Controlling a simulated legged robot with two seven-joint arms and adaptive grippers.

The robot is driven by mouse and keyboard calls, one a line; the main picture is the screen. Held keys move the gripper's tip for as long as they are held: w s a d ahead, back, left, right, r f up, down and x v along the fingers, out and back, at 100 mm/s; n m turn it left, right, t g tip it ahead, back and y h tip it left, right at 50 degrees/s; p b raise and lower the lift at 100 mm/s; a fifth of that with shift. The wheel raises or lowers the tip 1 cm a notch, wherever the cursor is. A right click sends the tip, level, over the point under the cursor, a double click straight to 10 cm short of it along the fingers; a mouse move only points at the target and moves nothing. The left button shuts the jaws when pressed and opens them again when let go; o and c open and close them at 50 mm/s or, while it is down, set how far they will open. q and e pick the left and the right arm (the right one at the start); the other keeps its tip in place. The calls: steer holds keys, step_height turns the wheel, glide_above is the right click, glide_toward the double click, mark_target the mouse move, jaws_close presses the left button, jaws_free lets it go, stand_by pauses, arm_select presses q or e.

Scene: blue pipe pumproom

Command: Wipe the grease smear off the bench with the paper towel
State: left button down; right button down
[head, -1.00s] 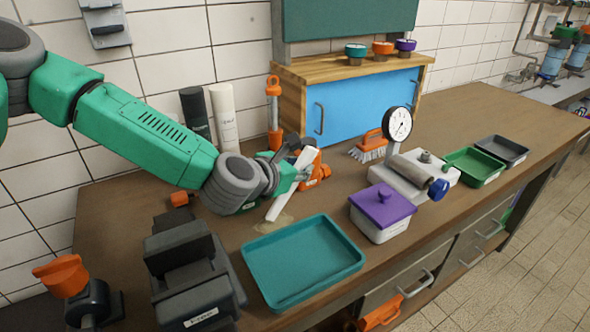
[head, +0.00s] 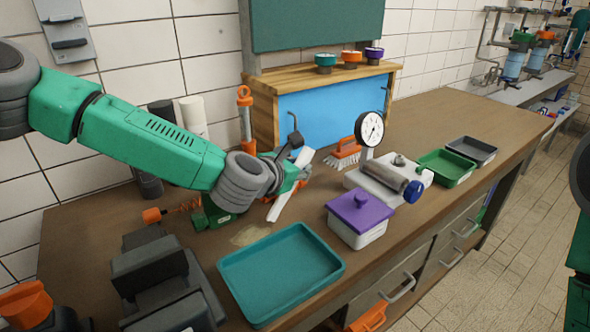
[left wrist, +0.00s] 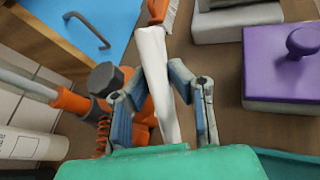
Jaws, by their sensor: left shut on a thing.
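The grease smear (head: 250,235) is a pale tan patch on the bench (head: 80,222), just behind the teal tray. My left gripper (head: 294,178) is shut on the paper towel (head: 290,196), a white strip that slants down between its fingers. In the left wrist view the paper towel (left wrist: 156,80) stands between the two fingers of the gripper (left wrist: 172,85). The towel is to the right of the smear. I cannot tell whether its lower end touches the bench. Part of my right arm shows at the right edge, but its gripper is out of view.
The teal tray (head: 282,275) lies in front of the smear, with a dark vise-like block (head: 160,270) to its left. A purple-lidded box (head: 360,212) and a dial gauge (head: 369,130) stand to the right. A blue-doored cabinet (head: 335,112) is behind. Bare bench lies at the far right.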

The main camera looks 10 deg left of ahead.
arm_select(q)
steer(key=shift+r+p, duration=1.85)
steer(key=shift+r, duration=1.2)
steer(key=shift+r+p, duration=0.9)
steer(key=shift+r, duration=0.65)
steer(key=shift+f, duration=0.1)
